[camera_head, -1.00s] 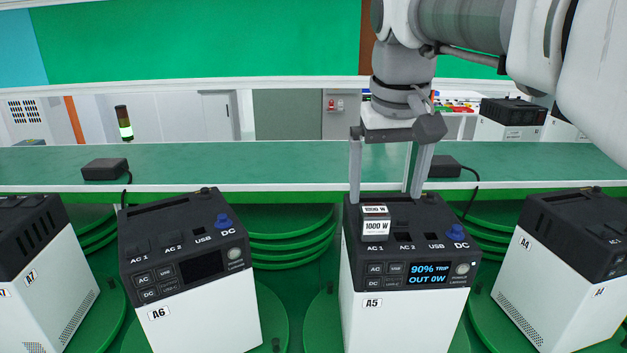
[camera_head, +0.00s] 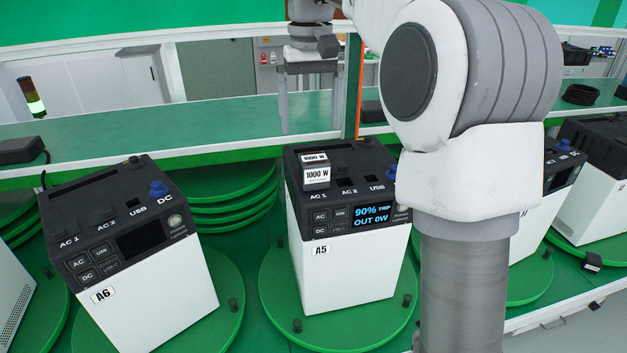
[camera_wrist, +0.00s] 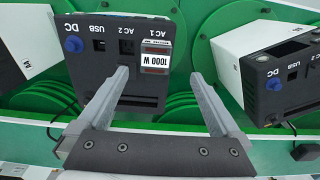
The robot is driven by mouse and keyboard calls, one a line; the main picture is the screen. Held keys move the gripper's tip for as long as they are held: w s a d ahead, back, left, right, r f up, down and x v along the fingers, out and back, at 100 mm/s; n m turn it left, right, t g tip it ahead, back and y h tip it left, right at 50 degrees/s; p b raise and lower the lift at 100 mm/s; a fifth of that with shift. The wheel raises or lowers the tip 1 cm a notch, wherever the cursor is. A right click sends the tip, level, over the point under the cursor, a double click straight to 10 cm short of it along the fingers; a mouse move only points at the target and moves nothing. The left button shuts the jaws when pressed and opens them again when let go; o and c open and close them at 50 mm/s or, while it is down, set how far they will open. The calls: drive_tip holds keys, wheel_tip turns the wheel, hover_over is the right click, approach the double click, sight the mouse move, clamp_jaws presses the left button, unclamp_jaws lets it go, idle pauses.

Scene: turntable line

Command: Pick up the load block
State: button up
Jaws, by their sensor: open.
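The load block (camera_head: 316,172), a small grey-and-white block marked 1000 W, sits on top of power station A5 (camera_head: 350,265) at its AC 1 socket. A5's screen reads 90% TRIP, OUT 0W. My gripper (camera_head: 310,131) is open and empty, behind and above the block in the head view, with its fingers pointing down. In the wrist view the load block (camera_wrist: 155,61) shows between and beyond the two fingertips (camera_wrist: 159,76), apart from both. My arm hides the right edge of A5 in the head view.
Power station A6 (camera_head: 160,290) stands on a green turntable to the left. Other stations stand to the right, partly behind my arm. A green shelf (camera_head: 200,122) with black adapters runs behind the row. Blue DC knobs stick up from the station tops.

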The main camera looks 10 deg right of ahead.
sight(314, 157)
wheel_tip(314, 157, down, 6)
drive_tip(key=shift+b, duration=0.3)
drive_tip(key=shift+w+d+f, duration=0.15)
drive_tip(key=shift+d+f, duration=0.05)
drive_tip(key=shift+f, duration=1.1)
drive_tip(key=shift+w+d+f, duration=0.1)
drive_tip(key=shift+d+f, duration=0.1)
drive_tip(key=shift+f, duration=1.1)
clamp_jaws()
drive_tip(key=shift+r, duration=0.1)
